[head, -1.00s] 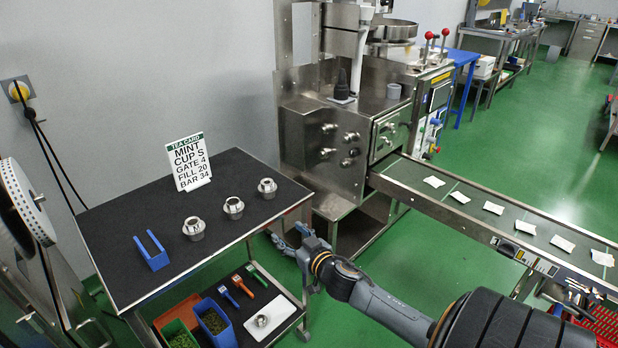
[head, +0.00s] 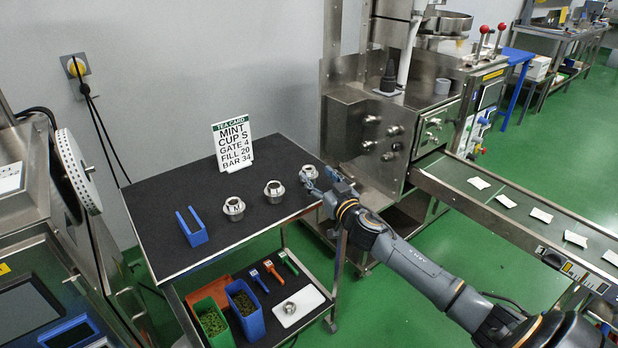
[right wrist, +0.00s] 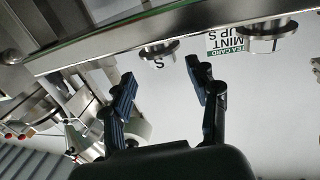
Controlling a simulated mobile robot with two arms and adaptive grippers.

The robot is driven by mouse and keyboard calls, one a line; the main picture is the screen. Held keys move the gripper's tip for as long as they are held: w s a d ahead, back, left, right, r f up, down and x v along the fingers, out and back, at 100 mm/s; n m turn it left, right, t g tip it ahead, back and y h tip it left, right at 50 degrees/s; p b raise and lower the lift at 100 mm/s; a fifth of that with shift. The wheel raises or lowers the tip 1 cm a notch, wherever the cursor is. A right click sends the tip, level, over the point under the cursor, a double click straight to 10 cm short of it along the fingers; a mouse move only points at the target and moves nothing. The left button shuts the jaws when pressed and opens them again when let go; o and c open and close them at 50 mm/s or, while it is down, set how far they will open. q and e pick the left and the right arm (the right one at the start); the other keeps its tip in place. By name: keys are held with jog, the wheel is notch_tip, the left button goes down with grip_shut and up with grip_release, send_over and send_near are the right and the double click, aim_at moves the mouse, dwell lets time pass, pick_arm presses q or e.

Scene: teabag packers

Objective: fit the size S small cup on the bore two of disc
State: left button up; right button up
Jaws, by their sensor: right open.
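Three metal cups stand in a row on the black table top (head: 190,255): a left cup (head: 234,209) with a letter like M, a middle cup (head: 274,191) and a right cup (head: 309,173). My right gripper (head: 320,184) is open and empty, close beside the right cup. In the right wrist view, a cup marked S (right wrist: 158,56) is ahead of my open fingers (right wrist: 163,78), apart from them. A round metal part (head: 447,23) sits on the machine; I cannot make out bores. My left gripper is out of view.
A tea card (head: 233,147) reading MINT, CUP S stands behind the cups. A blue U-shaped holder (head: 192,230) is on the left. Bins, tools and a white tray (head: 290,309) are on the lower shelf. A conveyor (head: 500,190) with several packets runs at right.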

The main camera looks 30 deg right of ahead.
aim_at(312, 172)
jog(key=shift+w+d+b, duration=0.1)
jog(key=shift+w+b, duration=0.4)
jog(key=shift+w, duration=2.1)
grip_shut()
